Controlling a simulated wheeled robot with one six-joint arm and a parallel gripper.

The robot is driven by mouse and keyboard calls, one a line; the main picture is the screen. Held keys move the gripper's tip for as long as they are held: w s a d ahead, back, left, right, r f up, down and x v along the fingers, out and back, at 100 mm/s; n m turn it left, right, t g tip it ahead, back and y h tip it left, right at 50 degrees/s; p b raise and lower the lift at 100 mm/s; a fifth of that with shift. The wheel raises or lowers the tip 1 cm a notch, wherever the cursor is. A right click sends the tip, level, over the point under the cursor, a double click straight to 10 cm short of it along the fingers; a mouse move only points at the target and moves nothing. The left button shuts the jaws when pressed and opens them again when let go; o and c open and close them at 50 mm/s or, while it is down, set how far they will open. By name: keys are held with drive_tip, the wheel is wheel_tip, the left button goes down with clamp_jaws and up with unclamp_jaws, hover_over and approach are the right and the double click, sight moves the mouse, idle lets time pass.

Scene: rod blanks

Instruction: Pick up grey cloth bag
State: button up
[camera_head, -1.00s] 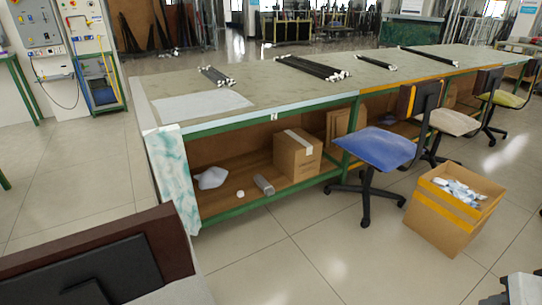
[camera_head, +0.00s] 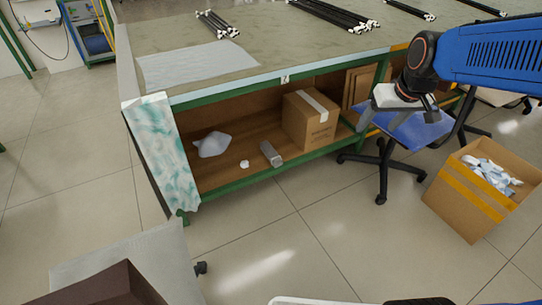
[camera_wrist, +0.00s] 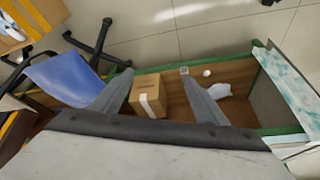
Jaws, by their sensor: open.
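The grey cloth bag (camera_head: 212,144) is a pale, crumpled shape on the wooden lower shelf of the long bench, near its left end. In the wrist view the bag (camera_wrist: 219,91) shows beside one finger, which may cover part of it. My gripper (camera_head: 400,118) is open and empty, in front of the bench at the right, well apart from the bag. In the wrist view my gripper's fingers (camera_wrist: 157,76) are spread, with a cardboard box behind the gap.
On the shelf, a white round piece (camera_head: 244,164), a grey block (camera_head: 270,153) and a taped cardboard box (camera_head: 310,118) lie right of the bag. A blue chair (camera_head: 418,132) and an open carton (camera_head: 470,200) stand at the right. The floor before the shelf is clear.

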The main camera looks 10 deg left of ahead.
drive_tip(key=w+a+f+n, duration=0.1)
drive_tip(key=w+a+f, duration=0.15)
drive_tip(key=w, duration=0.35)
drive_tip(key=w+a+f, duration=0.1)
drive_tip(key=w+a, duration=0.2)
drive_tip(key=w, duration=0.4)
drive_tip(key=n+y, duration=0.1)
drive_tip(key=n, duration=0.2)
hover_over(272, 152)
drive_tip(key=s+d, duration=0.4)
drive_tip(key=s, duration=0.1)
wheel_tip(272, 152, down, 38)
drive_tip(key=shift+g, duration=0.4)
drive_tip(key=x, duration=1.1)
drive_tip(key=shift+a+f, duration=0.2)
drive_tip(key=shift+a+x, duration=0.15)
drive_tip(key=shift+x, duration=1.5)
drive_tip(key=shift+a+x, duration=0.15)
drive_tip(key=shift+x, duration=1.5)
drive_tip(key=shift+w+r, duration=0.1)
drive_tip(key=c, duration=1.2)
